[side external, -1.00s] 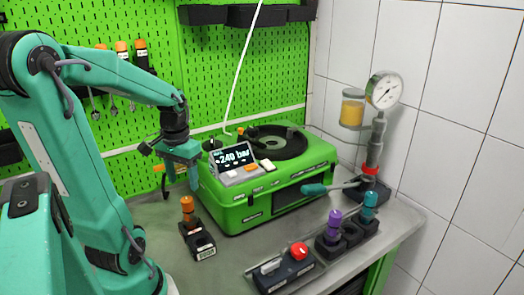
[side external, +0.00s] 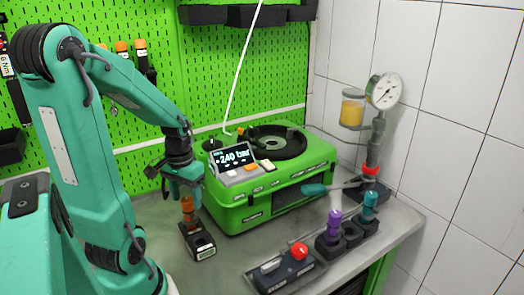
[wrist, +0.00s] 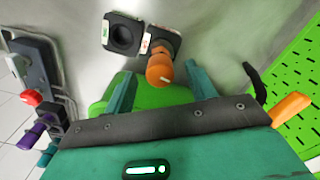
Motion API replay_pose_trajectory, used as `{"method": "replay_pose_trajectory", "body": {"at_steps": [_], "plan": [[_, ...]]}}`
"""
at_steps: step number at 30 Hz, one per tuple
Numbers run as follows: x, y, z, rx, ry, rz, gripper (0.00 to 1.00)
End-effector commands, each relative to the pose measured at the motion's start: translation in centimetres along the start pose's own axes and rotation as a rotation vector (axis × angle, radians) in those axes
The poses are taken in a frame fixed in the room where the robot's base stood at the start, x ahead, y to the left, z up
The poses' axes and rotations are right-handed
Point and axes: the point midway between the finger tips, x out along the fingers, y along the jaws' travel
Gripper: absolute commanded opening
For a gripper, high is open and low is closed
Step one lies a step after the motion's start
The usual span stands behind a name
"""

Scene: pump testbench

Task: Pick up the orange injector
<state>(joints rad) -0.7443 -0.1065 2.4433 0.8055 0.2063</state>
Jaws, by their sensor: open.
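The orange injector (side external: 187,207) stands upright in a small black holder (side external: 201,245) on the bench, left of the green machine. In the wrist view the injector (wrist: 160,66) shows between my two teal fingertips, with its holder (wrist: 162,38) behind it. My gripper (side external: 184,197) is open, pointing down, right at the injector's upper part. The fingers lie on either side of it, and I see a gap to each finger in the wrist view (wrist: 158,72). Whether the fingers reach below its top is hard to tell.
The green machine (side external: 265,205) with its 240 bar display (side external: 232,156) stands close right of my gripper. A purple injector (side external: 333,225), a teal injector (side external: 369,205) and a red-knobbed box (side external: 290,270) sit front right. A pressure gauge (side external: 384,90) stands behind them.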

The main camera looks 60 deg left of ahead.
Motion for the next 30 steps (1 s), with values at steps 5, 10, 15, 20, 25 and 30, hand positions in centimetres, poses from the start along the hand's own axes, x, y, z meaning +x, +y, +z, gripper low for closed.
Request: {"method": "replay_pose_trajectory", "body": {"at_steps": [5,10,15,20,25,30], "plan": [[1.5,0.0,0.0,0.0,-0.001,0.0,0.56],[1.8,0.0,0.0,0.0,-0.001,0.0,0.56],[1.8,0.0,0.0,0.0,0.0,0.0,0.56],[1.8,0.0,0.0,0.0,0.0,0.0,0.56],[1.7,0.0,0.0,0.0,0.001,0.0,0.4],[1.7,0.0,0.0,0.0,0.001,0.0,0.07]]}}
